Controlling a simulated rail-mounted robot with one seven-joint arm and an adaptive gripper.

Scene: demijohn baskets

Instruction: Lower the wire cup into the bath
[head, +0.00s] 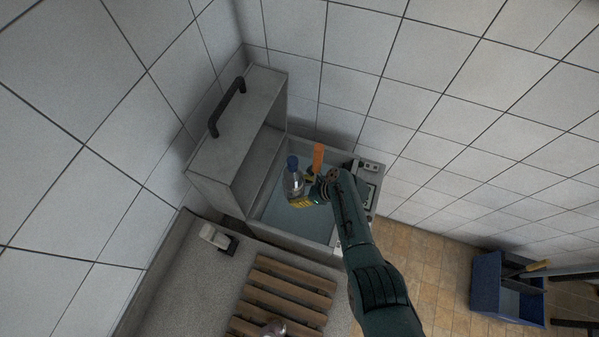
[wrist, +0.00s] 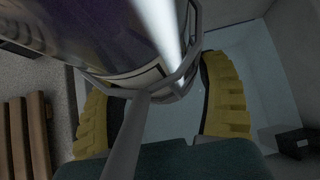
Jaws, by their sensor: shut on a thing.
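My gripper (head: 308,197), with yellow ribbed fingers, is shut on the wire cup (wrist: 178,87). The cup holds a clear bottle (head: 293,184) with a blue cap. In the wrist view the cup's grey wire frame surrounds the bottle's lower end, and a grey bar runs from it down between the fingers. The bath (head: 277,236) is an open grey tank with bluish liquid, below the cup. The cup and bottle are over its opening; I cannot tell whether the cup's bottom touches the liquid. The bath also shows in the wrist view (wrist: 270,85).
A raised grey lid (head: 232,152) with a black handle stands left of the bath. An upright orange piece (head: 318,158) is just behind my gripper. Wooden slats (head: 285,290) and a small white object (head: 214,236) lie in front. A blue bin (head: 487,285) is far right.

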